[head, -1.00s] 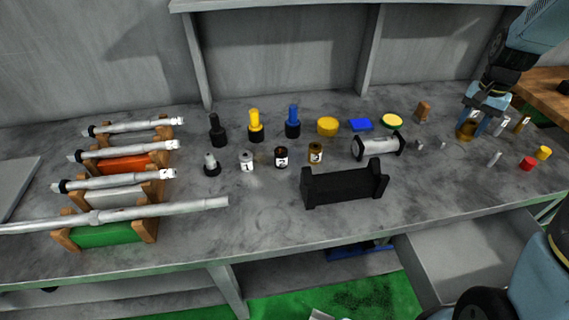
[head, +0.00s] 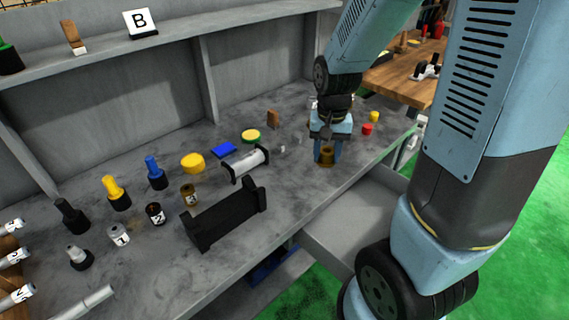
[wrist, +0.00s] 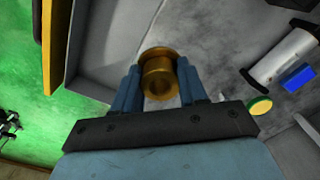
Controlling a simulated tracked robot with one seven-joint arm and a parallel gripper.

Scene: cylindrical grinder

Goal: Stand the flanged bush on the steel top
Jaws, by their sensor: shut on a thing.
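The flanged bush is a brass-coloured ring with a wider flange and a bore. It shows between my fingers in the head view (head: 326,155) and in the wrist view (wrist: 160,73). My gripper (head: 327,152) is shut on it and points down near the right part of the steel top (head: 290,180). In the wrist view the flange faces away from the palm, with a blue finger on each side. I cannot tell whether the bush touches the steel top or hangs just above it.
A red cylinder (head: 367,129) and a yellow one (head: 375,116) stand right of my gripper. A brown block (head: 273,119), a green-yellow disc (head: 251,136) and a grey roller (head: 245,163) lie to its left. A black cradle (head: 225,213) stands at the front edge. An open drawer (head: 350,215) juts out below.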

